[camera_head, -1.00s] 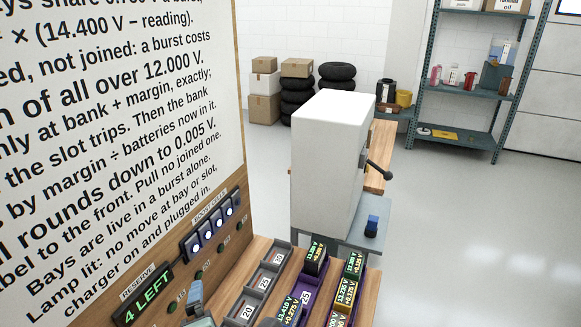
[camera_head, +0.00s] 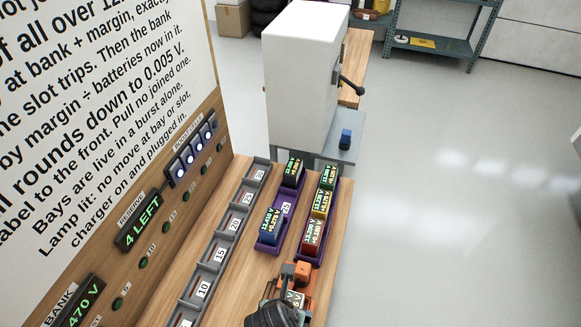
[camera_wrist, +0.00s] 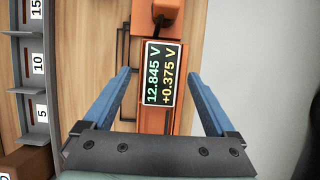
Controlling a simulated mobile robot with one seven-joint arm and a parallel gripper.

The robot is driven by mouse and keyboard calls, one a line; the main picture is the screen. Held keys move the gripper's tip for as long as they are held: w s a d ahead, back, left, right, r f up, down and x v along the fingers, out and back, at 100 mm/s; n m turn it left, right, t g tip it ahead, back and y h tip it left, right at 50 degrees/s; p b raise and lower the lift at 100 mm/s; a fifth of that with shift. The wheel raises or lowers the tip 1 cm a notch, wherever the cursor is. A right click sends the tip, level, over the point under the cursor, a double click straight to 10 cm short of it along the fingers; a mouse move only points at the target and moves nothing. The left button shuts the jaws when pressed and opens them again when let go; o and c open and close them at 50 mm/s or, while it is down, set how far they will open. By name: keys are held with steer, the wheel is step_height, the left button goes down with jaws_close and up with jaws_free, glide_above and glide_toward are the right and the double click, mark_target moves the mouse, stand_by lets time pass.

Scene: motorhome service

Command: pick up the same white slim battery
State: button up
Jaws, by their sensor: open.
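I make out no white slim battery in either current view. My gripper (camera_wrist: 163,95) is open in the wrist view, its two blue fingers apart on either side of an orange unit (camera_wrist: 152,118). A display on that unit reads 12.845 V and +0.375 V. I cannot tell whether the fingers touch it. In the head view the orange unit (camera_head: 296,272) is partly hidden by my dark wrist. A green (camera_head: 328,177), a yellow (camera_head: 321,203) and a red battery (camera_head: 313,236) stand in the right one.
A row of grey numbered slots (camera_head: 227,240) runs along the wooden bench (camera_head: 195,255), beside the panel reading 4 LEFT (camera_head: 140,221). A white cabinet (camera_head: 304,80) with a dark lever (camera_head: 350,86) stands behind the trays. Open floor (camera_head: 440,200) lies to the right.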

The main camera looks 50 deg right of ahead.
steer(key=shift+p+x, duration=0.4)
steer(key=shift+x, duration=2.5)
jaws_close()
steer(key=shift+r, duration=0.1)
